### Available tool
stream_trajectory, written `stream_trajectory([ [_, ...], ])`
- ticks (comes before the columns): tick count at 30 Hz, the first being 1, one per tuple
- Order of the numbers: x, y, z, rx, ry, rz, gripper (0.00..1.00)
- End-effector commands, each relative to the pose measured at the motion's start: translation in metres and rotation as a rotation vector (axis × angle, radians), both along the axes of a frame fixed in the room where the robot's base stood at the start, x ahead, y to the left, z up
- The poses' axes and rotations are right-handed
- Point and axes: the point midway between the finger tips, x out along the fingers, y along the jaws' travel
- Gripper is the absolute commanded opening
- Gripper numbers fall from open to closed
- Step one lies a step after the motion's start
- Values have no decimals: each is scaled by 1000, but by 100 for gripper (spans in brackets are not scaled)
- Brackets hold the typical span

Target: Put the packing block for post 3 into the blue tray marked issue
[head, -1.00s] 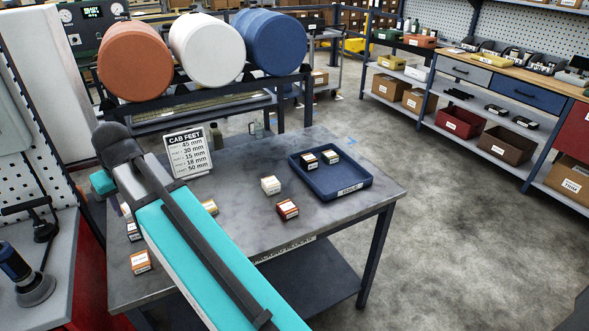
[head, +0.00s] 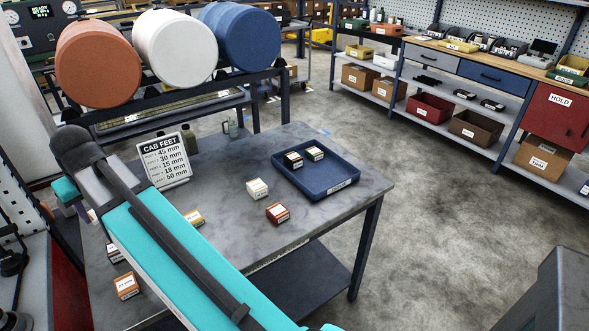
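The blue tray (head: 352,185) stands at the right end of the grey table, with an unreadable label on its front. My teal arm crosses the table's left part; my gripper is not visible.
The grey table (head: 225,225) has clear space around the white and red-brown blocks. Bottles (head: 189,143) stand behind the card. Behind the table is a rack with orange, white and blue rolls (head: 172,48). Open floor (head: 420,200) lies right, before a stocked workbench.

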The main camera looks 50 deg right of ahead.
Motion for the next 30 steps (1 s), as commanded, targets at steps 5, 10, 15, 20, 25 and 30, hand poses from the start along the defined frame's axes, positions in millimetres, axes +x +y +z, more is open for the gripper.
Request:
stream_trajectory([
  [5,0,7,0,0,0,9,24],
  [10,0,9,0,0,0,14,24],
  [15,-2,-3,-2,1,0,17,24],
  [20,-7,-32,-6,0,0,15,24],
  [25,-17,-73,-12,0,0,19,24],
  [30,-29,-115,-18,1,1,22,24],
])
